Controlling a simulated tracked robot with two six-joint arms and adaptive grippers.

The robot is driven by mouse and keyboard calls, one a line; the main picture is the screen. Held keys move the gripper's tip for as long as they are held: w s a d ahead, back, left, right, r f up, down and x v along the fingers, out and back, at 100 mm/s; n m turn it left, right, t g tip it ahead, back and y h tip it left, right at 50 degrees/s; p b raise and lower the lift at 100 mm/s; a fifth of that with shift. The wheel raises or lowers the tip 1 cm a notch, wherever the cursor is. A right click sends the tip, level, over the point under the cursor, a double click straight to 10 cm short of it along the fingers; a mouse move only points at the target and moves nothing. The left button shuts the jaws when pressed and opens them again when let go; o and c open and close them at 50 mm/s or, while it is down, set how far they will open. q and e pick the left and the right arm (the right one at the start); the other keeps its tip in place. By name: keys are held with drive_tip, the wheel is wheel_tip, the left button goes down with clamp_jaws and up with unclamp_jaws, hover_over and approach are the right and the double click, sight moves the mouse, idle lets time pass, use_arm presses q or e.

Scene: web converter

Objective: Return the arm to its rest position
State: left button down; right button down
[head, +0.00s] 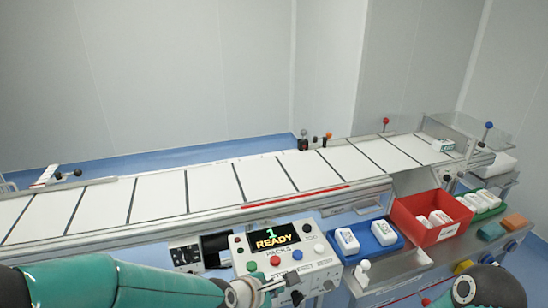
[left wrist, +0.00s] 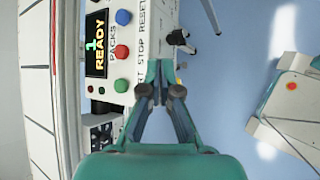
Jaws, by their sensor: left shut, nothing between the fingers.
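My left arm (head: 115,288) is teal and comes in from the lower left in the head view. Its gripper (head: 270,286) is in front of the lower edge of the control panel (head: 308,262). In the left wrist view the gripper (left wrist: 161,93) is shut and empty, with its fingertips over the panel's edge by the STOP and RESET lettering. I cannot tell whether it touches the panel. Part of my right arm (head: 475,290) shows at the lower right in the head view; its gripper is out of view.
The panel's display (head: 273,238) reads "1 READY". A conveyor (head: 205,187) with white sheets runs behind it. A blue tray (head: 378,242) with white packs, a red bin (head: 430,232) and a green tray (head: 487,205) stand at right. Blue floor (left wrist: 235,60) is open beside the panel.

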use_arm(q)
drive_tip(key=s+a+f+g+y, duration=0.1)
drive_tip(key=s+a+f+g, duration=0.15)
drive_tip(key=a+f, duration=0.5)
drive_tip(key=s+a+f+g+y, duration=0.1)
drive_tip(key=s+a+f, duration=0.3)
drive_tip(key=f, duration=0.7)
drive_tip(key=s+f+m+g, duration=0.1)
drive_tip(key=s+f+m, duration=0.3)
drive_tip(key=s+m, duration=0.3)
drive_tip(key=s+f+m+g, duration=0.2)
drive_tip(key=s+f+m, duration=0.1)
drive_tip(key=s+m, duration=0.4)
drive_tip(key=m, duration=0.3)
drive_tip(key=shift+a+f, duration=0.3)
drive_tip(key=shift+f, duration=0.1)
